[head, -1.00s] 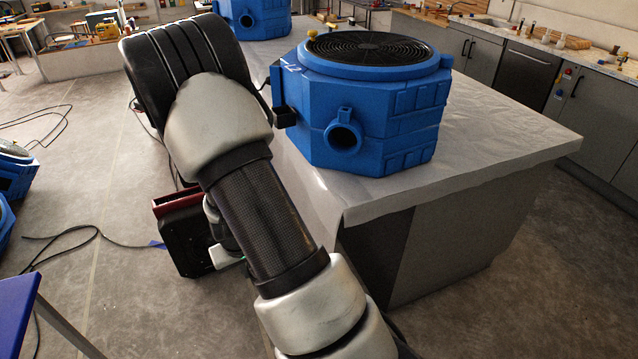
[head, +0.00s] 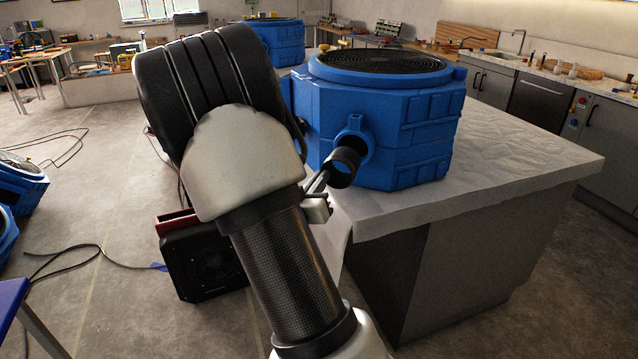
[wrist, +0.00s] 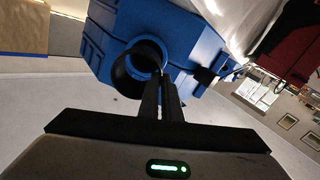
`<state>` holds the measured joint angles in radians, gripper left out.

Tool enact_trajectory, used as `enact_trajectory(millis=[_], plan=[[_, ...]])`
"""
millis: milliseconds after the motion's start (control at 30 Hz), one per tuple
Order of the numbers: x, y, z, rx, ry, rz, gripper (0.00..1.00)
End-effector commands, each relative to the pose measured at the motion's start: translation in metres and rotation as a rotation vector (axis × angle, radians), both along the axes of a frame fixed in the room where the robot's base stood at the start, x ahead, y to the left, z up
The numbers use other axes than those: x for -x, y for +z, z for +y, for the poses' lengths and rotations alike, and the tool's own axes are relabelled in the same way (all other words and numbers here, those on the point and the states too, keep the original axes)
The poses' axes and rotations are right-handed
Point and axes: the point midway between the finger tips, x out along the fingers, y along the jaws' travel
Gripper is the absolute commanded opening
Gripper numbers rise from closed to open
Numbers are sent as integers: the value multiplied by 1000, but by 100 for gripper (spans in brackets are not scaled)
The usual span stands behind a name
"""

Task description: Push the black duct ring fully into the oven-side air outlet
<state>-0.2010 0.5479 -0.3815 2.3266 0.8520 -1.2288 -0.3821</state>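The blue octagonal blower (head: 405,125) with a round black grille on top stands on the covered counter. Its round blue air outlet (head: 357,128) faces me. The black duct ring (head: 343,166) is in front of the outlet's lower left part and overlaps it in the picture; I cannot tell whether its far edge is inside. My gripper (head: 324,181) is at the ring's near left edge, partly hidden by my arm. In the wrist view the gripper (wrist: 160,78) has its fingers close together on the rim of the ring (wrist: 122,75), in front of the blue blower (wrist: 180,35).
The counter (head: 500,165) has free room right of the blower. A black box-shaped unit (head: 205,262) stands on the floor at left. Another blue blower (head: 275,40) is behind. A cable (head: 70,255) lies on the floor at left.

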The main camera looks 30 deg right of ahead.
Motion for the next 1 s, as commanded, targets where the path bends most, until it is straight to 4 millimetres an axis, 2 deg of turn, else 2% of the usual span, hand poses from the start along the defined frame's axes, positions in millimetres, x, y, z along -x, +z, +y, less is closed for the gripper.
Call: enact_trajectory(millis=[233,700,1000], plan=[[1,-1,1,17,0,27,0],[-24,-2,-32,15,-1,24,0],[-33,-2,-44,15,1,26,0]])
